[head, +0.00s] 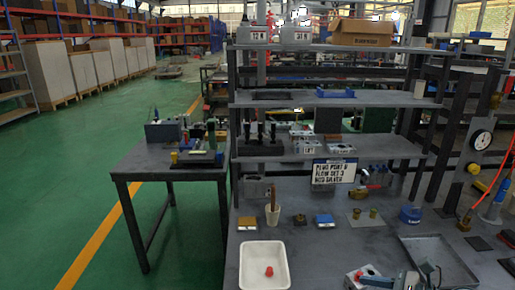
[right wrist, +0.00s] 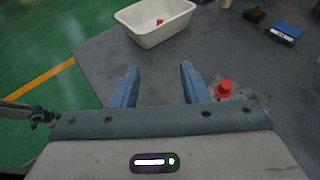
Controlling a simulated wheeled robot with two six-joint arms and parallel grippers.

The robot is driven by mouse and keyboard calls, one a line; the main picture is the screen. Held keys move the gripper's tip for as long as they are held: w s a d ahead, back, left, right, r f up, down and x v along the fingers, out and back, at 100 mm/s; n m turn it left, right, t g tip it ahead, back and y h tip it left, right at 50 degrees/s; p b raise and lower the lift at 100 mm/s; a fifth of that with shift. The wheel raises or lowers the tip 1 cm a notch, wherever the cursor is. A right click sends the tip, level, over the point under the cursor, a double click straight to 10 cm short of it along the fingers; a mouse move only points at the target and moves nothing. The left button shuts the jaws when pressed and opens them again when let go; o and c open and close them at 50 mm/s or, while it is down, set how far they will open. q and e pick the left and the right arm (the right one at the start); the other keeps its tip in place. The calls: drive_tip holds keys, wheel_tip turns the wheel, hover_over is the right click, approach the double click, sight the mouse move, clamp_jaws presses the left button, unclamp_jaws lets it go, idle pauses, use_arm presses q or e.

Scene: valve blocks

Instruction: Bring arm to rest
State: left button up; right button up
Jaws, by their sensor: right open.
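My right gripper (right wrist: 158,82) shows in the right wrist view. Its two blue fingers are wide apart with nothing between them. It is above the grey bench, with the white tray (right wrist: 178,35) beyond the fingertips. A grey valve block with a red knob (right wrist: 225,90) lies just right of the right finger, partly hidden by the gripper body. In the head view a grey block with a red part (head: 355,280) sits at the bottom edge, cut off by the frame. My left gripper is in neither view.
The bench's white tray (head: 243,268) holds a red piece (head: 269,271). A brown rod stands in a pale cup (head: 272,218). Small blocks, a blue ring (head: 410,215) and a grey metal tray (head: 470,275) lie right. Shelves rise behind; a side table (head: 150,165) stands left.

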wheel_tip(320, 180, up, 8)
drive_tip(key=d+m+t+h, duration=0.2)
drive_tip(key=m+t+h, duration=0.3)
drive_tip(key=m+t, duration=1.2)
drive_tip(key=s+d+f+m+g+h, duration=0.3)
drive_tip(key=f+m+g+h, duration=0.25)
drive_tip(key=m, duration=0.55)
drive_tip(key=s+d+f+m+g+h, duration=0.2)
drive_tip(key=d+f+m+g+h, duration=0.3)
drive_tip(key=m, duration=0.5)
drive_tip(key=s+a+f+m+g+y, duration=0.2)
drive_tip(key=s+a+f+m+g, duration=0.25)
drive_tip(key=s+f, duration=0.35)
drive_tip(key=s+a+f+m+g+y, duration=0.1)
drive_tip(key=s+a+f+m+g, duration=0.4)
drive_tip(key=s, duration=0.6)
wheel_tip(320, 180, down, 28)
drive_tip(key=d+n+g, duration=0.1)
drive_tip(key=d+g, duration=0.1)
drive_tip(key=d, duration=0.1)
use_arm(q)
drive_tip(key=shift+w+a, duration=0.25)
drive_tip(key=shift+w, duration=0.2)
use_arm(e)
drive_tip(key=s+d+f+g, duration=0.1)
drive_tip(key=s+f, duration=1.6)
drive_tip(key=f, duration=0.4)
drive_tip(key=shift+d+g, duration=0.2)
drive_tip(key=shift+g, duration=0.1)
